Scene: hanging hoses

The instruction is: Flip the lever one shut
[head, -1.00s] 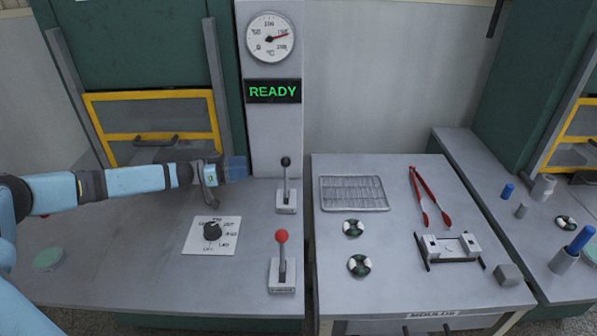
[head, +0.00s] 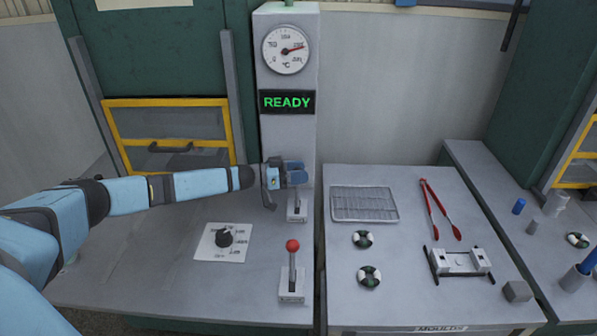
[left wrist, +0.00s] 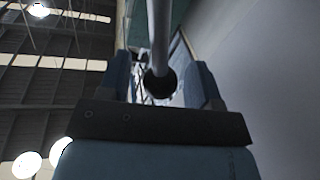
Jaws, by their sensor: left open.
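The back lever (head: 297,206) stands on a light base on the left bench. Its black knob is hidden in the head view behind my left gripper (head: 296,172). In the left wrist view, a grey lever shaft (left wrist: 159,35) with a dark round knob (left wrist: 160,83) shows between the two blue fingers of my left gripper (left wrist: 165,80). The gripper is open around it; contact cannot be told. The front lever (head: 292,270) has a red knob and stands nearly upright, nearer me. The lever labels are too small to read. My right gripper is out of view.
A gauge column (head: 286,150) with a green READY sign stands behind the levers. The right bench holds a wire rack (head: 364,204), red tongs (head: 440,208) and a metal fixture (head: 459,262).

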